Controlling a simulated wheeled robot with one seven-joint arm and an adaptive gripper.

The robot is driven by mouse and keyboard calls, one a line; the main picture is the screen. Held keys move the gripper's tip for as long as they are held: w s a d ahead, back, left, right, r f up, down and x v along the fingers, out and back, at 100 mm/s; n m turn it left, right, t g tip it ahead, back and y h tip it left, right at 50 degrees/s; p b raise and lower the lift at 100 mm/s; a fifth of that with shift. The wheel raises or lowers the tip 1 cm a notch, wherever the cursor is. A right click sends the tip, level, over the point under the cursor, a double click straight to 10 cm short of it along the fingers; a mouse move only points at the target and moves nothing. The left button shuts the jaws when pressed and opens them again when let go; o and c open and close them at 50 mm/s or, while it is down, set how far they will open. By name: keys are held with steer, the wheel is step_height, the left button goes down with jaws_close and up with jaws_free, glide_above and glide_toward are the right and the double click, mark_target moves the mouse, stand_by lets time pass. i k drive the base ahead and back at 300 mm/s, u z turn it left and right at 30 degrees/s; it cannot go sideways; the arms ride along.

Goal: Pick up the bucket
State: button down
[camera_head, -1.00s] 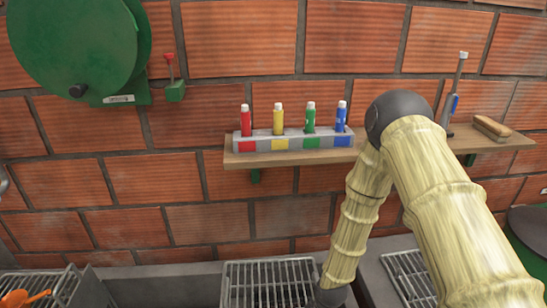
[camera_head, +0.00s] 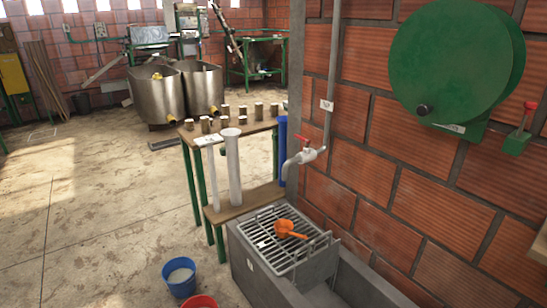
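A blue bucket (camera_head: 180,277) stands on the floor at the bottom of the head view, left of the concrete sink. It has something whitish inside. A red bucket (camera_head: 200,301) stands close to it, nearer to me, and is cut off by the bottom edge. The task does not say which bucket is meant. My gripper is not in this view.
The concrete sink (camera_head: 243,263) has a metal rack (camera_head: 262,243) with an orange scoop (camera_head: 288,229) on it. A tap (camera_head: 308,155) juts from the brick wall. A wooden table (camera_head: 240,204) with white tubes stands behind. The concrete floor (camera_head: 80,230) at left is clear.

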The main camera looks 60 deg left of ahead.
mark_target(179, 275)
steer(key=u, duration=2.95)
steer(key=i, duration=1.85)
steer(key=u, duration=0.25)
